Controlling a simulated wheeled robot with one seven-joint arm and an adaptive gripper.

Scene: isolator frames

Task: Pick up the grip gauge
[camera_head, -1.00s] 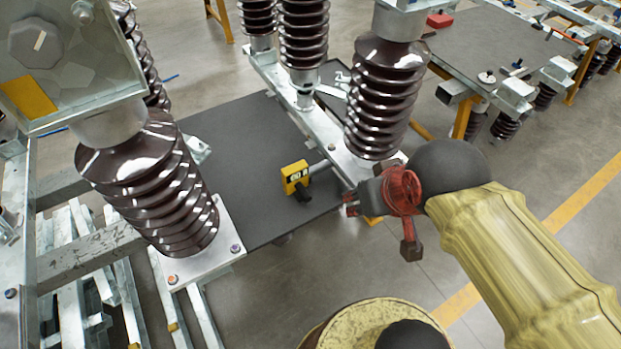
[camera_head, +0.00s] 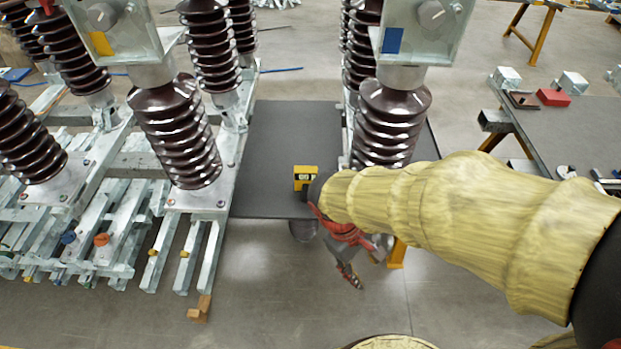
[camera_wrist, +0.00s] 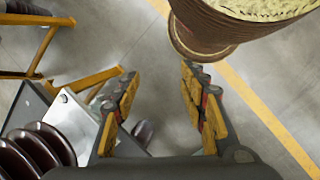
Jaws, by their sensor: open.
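The grip gauge (camera_head: 304,175) is a small yellow block with a dark display and a dark lower part. It stands on the dark grey table (camera_head: 285,135) near its front edge, and my arm partly hides it on the right. My gripper (camera_head: 360,268) is in front of the table, beyond its front edge, to the lower right of the gauge. In the wrist view its two yellow-padded fingers (camera_wrist: 160,85) are spread apart with only bare floor between them. The gauge does not show in the wrist view.
Brown ribbed insulators flank the table, one on the left (camera_head: 175,130) and one on the right (camera_head: 388,125) behind my arm. Metal rails (camera_head: 100,225) lie at the left. Another table (camera_head: 575,130) with a red box (camera_head: 553,97) stands at the right.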

